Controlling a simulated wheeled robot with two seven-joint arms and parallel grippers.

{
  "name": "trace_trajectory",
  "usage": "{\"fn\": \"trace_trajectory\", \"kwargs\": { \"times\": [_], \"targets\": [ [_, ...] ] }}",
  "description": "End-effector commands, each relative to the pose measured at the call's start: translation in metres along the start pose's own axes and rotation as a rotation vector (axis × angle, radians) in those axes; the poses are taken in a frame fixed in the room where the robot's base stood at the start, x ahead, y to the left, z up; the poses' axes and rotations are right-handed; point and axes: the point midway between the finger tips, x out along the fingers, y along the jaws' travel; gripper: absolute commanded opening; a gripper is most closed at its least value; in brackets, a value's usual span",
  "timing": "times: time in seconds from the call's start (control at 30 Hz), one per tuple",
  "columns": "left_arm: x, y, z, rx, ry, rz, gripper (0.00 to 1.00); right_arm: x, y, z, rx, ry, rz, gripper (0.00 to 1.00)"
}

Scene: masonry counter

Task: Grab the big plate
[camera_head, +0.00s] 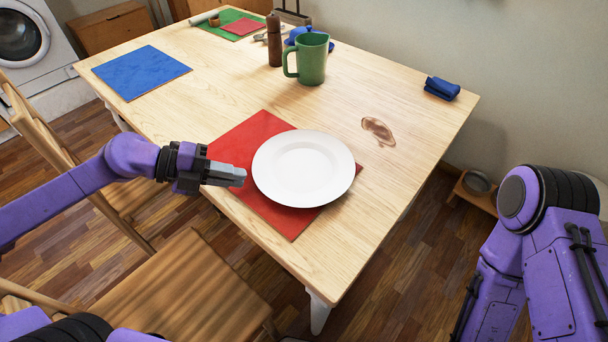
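The big plate (303,168) is white and round. It lies on a red placemat (247,139) near the front edge of the wooden table. My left gripper (240,176) is at the left rim of the plate, with its grey fingertips pointing right toward it. The fingers look close together, but I cannot tell whether they touch the rim or have any gap. My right arm (545,230) shows at the right edge, and its gripper is out of view.
A green mug (311,59) and a brown pepper mill (274,40) stand behind the plate. A folded blue cloth (442,88) lies at the right edge. A brown stain (378,131) marks the table (400,80). A blue placemat (141,72) is at left. Wooden chairs (190,290) stand in front.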

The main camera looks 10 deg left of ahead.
Motion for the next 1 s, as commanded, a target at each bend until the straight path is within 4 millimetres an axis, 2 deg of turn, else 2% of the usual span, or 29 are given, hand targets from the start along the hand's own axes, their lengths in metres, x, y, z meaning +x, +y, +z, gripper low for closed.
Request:
{"fn": "trace_trajectory", "kwargs": {
  "times": [0.2,0.3,0.57,0.6,1.0],
  "targets": [
    [0.04,0.008,-0.004,0.002,0.003,0.004,0.11,0.03,-0.003,0.012,0.0,0.0,0.0,0.43],
    [0.051,0.004,-0.003,0.001,0.0,0.002,0.11,0.036,-0.003,0.015,0.0,0.0,0.0,0.43],
    [0.053,0.0,-0.004,-0.001,-0.002,0.0,0.11,0.034,-0.003,0.014,0.0,0.0,0.0,0.43],
    [0.053,0.0,-0.004,-0.001,-0.002,0.0,0.0,0.034,-0.003,0.014,0.0,0.0,0.0,0.43],
    [0.053,0.0,-0.004,-0.002,-0.002,0.0,0.0,0.034,-0.003,0.014,0.0,0.0,0.0,0.43]
  ]
}}
